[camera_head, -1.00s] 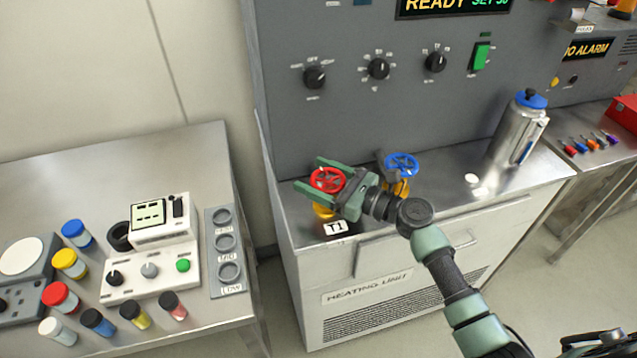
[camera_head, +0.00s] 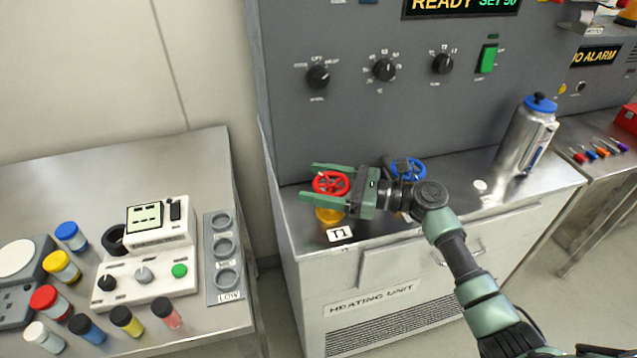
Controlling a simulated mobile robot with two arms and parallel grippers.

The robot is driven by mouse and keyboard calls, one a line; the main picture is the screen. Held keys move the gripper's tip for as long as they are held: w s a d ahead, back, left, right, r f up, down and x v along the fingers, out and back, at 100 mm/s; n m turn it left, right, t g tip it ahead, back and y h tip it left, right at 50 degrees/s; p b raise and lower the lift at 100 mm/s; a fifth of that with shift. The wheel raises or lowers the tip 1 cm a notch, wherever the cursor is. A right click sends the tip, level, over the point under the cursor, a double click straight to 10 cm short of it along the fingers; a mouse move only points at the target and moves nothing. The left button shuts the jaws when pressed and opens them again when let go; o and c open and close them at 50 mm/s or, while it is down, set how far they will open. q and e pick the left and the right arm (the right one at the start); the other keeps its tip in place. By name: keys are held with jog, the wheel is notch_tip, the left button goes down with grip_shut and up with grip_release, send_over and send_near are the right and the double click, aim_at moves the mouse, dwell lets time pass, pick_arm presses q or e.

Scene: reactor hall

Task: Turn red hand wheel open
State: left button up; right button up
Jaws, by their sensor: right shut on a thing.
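The red hand wheel (camera_head: 331,184) sits on a yellow valve body (camera_head: 329,215) on the heating unit's steel top, behind a T1 label (camera_head: 340,234). My right gripper (camera_head: 316,183) reaches in from the right, its two green fingers on the far and near sides of the wheel, shut on it. A blue hand wheel (camera_head: 407,169) stands just behind my right wrist, which partly hides its valve. My left gripper is not in view.
A grey panel with black knobs (camera_head: 384,69) and a green switch (camera_head: 487,58) rises behind the wheels. A steel flask (camera_head: 525,137) with a blue lid stands at the right. A side table at left holds several colored-lid jars (camera_head: 62,267) and a white instrument (camera_head: 147,271).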

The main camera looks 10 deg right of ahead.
aim_at(318, 180)
jog(key=o, duration=1.4)
jog(key=shift+f, duration=0.1)
jog(key=shift+c, duration=0.2)
notch_tip(318, 180, up, 20)
